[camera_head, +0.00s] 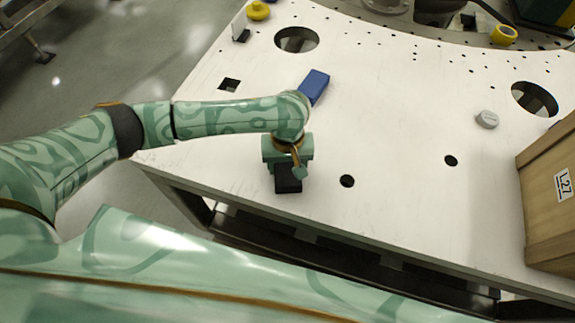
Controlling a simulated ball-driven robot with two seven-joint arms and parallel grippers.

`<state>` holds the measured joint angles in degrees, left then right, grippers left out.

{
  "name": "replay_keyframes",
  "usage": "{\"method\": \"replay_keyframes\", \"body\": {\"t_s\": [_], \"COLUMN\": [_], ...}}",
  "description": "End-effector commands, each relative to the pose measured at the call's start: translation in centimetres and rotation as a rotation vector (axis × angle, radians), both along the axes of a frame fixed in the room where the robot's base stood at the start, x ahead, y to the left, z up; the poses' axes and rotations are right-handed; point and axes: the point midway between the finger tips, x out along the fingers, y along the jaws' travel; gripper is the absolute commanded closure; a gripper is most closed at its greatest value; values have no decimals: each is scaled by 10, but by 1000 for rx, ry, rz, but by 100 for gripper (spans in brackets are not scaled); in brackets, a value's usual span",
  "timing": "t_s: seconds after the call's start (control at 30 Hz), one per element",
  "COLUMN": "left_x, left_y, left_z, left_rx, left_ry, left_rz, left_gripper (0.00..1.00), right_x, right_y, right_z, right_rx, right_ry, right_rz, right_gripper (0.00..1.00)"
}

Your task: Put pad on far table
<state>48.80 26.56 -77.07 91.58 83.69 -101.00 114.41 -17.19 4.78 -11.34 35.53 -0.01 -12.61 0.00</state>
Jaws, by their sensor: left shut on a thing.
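My left gripper (289,168) points down over the near part of the white plate. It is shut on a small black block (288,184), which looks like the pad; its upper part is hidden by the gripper. Whether the block touches the plate I cannot tell. A blue block (315,84) lies on the plate just beyond my left wrist, partly covered by it. My right gripper is not in view.
The white plate (400,105) has round holes, a square hole and many small holes. A wooden crate (552,190) stands at the right edge. The middle is mostly clear.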

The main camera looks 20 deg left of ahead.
Motion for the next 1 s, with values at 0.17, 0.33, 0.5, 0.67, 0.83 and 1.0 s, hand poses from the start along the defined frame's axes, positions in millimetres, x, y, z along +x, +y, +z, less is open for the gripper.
{"method": "replay_keyframes", "body": {"t_s": [0.17, 0.33, 0.5, 0.67, 0.83, 1.0], "left_x": [0, 0, 0, 0, 1, 2], "left_y": [0, 0, 0, 0, 0, 0], "left_z": [1, -2, -3, -3, 8, 48], "left_rx": [0, -1, -1, -1, -1, -1], "left_ry": [-2, -1, -1, -1, -4, -6], "left_rz": [0, 2, 1, 1, -1, 0], "left_gripper": [59, 59, 19, 19, 19, 19], "right_x": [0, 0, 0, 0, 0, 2], "right_y": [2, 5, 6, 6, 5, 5], "right_z": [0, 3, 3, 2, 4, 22], "right_rx": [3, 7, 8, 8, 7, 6], "right_ry": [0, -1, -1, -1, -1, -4], "right_rz": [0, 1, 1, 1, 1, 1], "right_gripper": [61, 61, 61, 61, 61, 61]}}
